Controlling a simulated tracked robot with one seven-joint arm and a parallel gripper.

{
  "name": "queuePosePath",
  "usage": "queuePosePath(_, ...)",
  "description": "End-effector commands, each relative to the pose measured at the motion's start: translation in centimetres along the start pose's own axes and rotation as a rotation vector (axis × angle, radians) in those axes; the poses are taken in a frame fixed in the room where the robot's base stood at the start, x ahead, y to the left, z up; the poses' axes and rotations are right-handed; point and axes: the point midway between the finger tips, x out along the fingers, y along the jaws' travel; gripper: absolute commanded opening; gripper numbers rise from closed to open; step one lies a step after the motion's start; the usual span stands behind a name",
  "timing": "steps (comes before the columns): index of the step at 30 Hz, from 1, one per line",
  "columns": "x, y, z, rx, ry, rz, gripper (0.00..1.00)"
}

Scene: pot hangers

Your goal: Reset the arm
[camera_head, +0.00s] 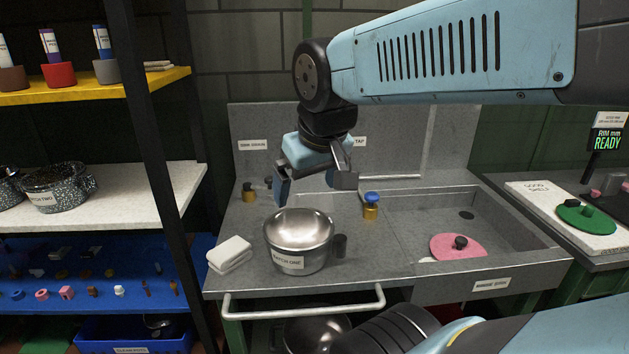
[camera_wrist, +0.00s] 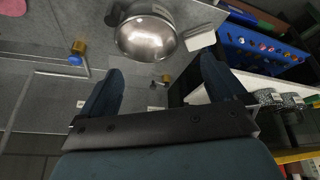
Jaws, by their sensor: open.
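My gripper (camera_head: 313,182) is open and empty, above and behind a steel pot on the grey counter. Its two dark blue fingers also show spread apart in the wrist view (camera_wrist: 165,88), with nothing between them but counter and wall further off. The steel pot (camera_head: 299,240) stands upright with a label reading "batch one"; it also shows in the wrist view (camera_wrist: 147,37). My gripper looks apart from it. My light blue arm reaches in from the upper right of the head view.
A folded white cloth (camera_head: 229,254) lies left of the pot. A brass bottle with a blue cap (camera_head: 371,206) stands between pot and sink (camera_head: 425,205). A pink lid (camera_head: 458,246) lies in the sink. Shelves (camera_head: 107,192) stand at the left. A green lid (camera_head: 586,219) lies at the right.

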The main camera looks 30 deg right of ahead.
Motion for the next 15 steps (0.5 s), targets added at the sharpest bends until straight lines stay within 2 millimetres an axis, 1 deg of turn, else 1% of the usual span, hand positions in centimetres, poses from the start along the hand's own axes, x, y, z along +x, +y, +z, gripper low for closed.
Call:
queuePosePath(2,-0.61,0.50,0.42,0.047,0.034,-0.008,0.97)
queuePosePath(5,-0.96,0.59,0.68,0.080,0.056,-0.016,0.97)
queuePosePath(15,-1.04,0.57,0.73,0.091,0.062,-0.019,0.97)
